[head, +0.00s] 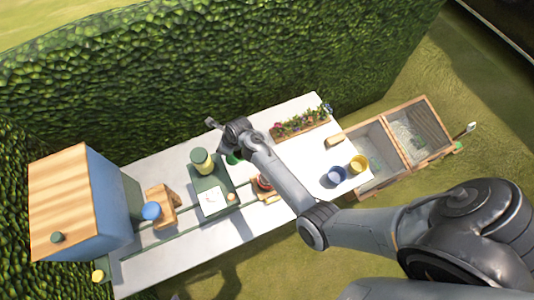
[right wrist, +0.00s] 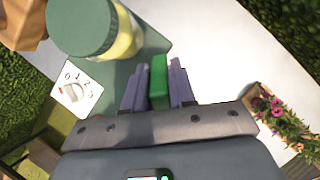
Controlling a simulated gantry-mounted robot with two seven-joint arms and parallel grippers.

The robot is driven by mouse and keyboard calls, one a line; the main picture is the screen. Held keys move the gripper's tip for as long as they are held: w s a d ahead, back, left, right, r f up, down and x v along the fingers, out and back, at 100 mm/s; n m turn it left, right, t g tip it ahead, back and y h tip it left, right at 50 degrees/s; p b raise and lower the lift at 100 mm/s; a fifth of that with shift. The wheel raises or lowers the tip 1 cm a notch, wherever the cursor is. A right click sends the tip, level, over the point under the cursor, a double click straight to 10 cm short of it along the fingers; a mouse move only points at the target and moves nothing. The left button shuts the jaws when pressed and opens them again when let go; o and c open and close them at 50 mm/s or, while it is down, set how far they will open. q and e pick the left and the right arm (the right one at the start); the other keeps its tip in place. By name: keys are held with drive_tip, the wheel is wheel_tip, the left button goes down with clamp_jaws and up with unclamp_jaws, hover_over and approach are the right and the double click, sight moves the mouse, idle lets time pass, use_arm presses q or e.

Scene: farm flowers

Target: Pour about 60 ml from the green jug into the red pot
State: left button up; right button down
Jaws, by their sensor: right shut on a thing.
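The green jug (head: 233,158) shows as a small green patch on the table, mostly hidden under my right gripper (head: 236,146). In the right wrist view my right gripper (right wrist: 158,84) is shut on a narrow upright green part (right wrist: 158,72), which looks like the jug's handle. A small red thing (head: 263,182), probably the red pot, sits on a wooden piece, partly covered by my right arm. I cannot see inside it or the liquid level. My left gripper is not in view.
A green-topped yellow jar (head: 201,162) stands close left of the jug, behind a white dial (head: 211,200). A flower planter (head: 300,124) lies to the right. A large box (head: 75,205) fills the left end.

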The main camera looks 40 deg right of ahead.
drive_tip(key=shift+w+a+r+g+h, duration=0.3)
drive_tip(key=shift+w+r+g+h, duration=0.1)
drive_tip(key=shift+w+g, duration=0.25)
wheel_tip(320, 180, up, 6)
drive_tip(key=w+a+g+h, duration=0.1)
drive_tip(key=w+g, duration=0.1)
drive_tip(key=g, duration=0.1)
drive_tip(key=shift+w+a+h, duration=0.2)
drive_tip(key=shift+h, duration=0.2)
idle(1.8)
idle(0.6)
